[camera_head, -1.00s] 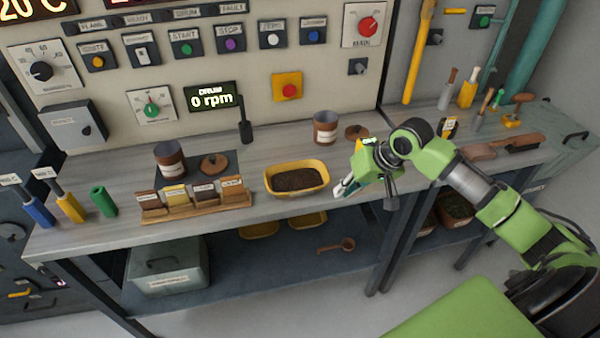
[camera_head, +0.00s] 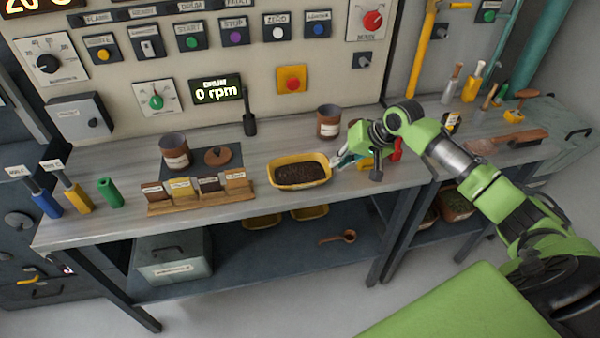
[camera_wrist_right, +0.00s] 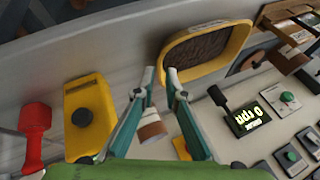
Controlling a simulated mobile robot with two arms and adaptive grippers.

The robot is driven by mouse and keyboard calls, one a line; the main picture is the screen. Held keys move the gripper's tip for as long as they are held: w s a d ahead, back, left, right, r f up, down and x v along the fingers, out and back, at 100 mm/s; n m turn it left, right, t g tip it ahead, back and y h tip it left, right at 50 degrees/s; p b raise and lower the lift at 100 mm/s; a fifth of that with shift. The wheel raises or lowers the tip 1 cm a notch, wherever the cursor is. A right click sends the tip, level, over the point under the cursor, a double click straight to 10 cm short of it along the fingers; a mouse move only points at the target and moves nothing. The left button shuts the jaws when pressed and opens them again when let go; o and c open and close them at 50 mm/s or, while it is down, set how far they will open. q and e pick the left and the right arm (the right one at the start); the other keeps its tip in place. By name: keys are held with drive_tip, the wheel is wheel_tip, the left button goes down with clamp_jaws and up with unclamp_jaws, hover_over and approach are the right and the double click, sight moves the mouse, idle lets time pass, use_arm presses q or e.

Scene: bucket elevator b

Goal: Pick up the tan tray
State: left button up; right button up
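The tray (camera_head: 300,184) is yellow-tan, filled with dark granular material, and sits flat on the grey bench. It also shows at the top of the right wrist view (camera_wrist_right: 207,75). My right gripper (camera_head: 341,161) is beside the tray's right end, with its fingertips very close to the rim. In the right wrist view my right gripper (camera_wrist_right: 160,77) has its two teal fingers apart with nothing held between them. The tray's edge lies just beyond the fingertips; I cannot tell whether they touch. My left gripper is not in view.
A brown jar (camera_head: 328,122) stands behind the right gripper. A rack of small labelled packets (camera_head: 200,193) is left of the tray. A yellow block (camera_wrist_right: 90,115) and a red object (camera_wrist_right: 35,118) lie near my right gripper. Bench space in front of the tray is narrow.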

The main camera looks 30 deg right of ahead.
drive_tip(key=p+x, duration=0.1)
drive_tip(key=x, duration=0.2)
drive_tip(key=shift+w+a+f, duration=0.2)
drive_tip(key=shift+a+f, duration=0.1)
drive_tip(key=shift+w+f, duration=0.25)
drive_tip(key=shift+f, duration=0.2)
drive_tip(key=shift+s, duration=0.1)
clamp_jaws()
drive_tip(key=shift+r, duration=0.1)
drive_tip(key=shift+r, duration=0.15)
wheel_tip(320, 180, up, 2)
drive_tip(key=shift+r+b, duration=0.1)
drive_tip(key=shift+b, duration=0.55)
drive_tip(key=s+a+r+b, duration=0.3)
drive_tip(key=s+a+r, duration=0.6)
drive_tip(key=a+r, duration=0.1)
drive_tip(key=shift+s+r, duration=0.25)
drive_tip(key=shift+s, duration=0.05)
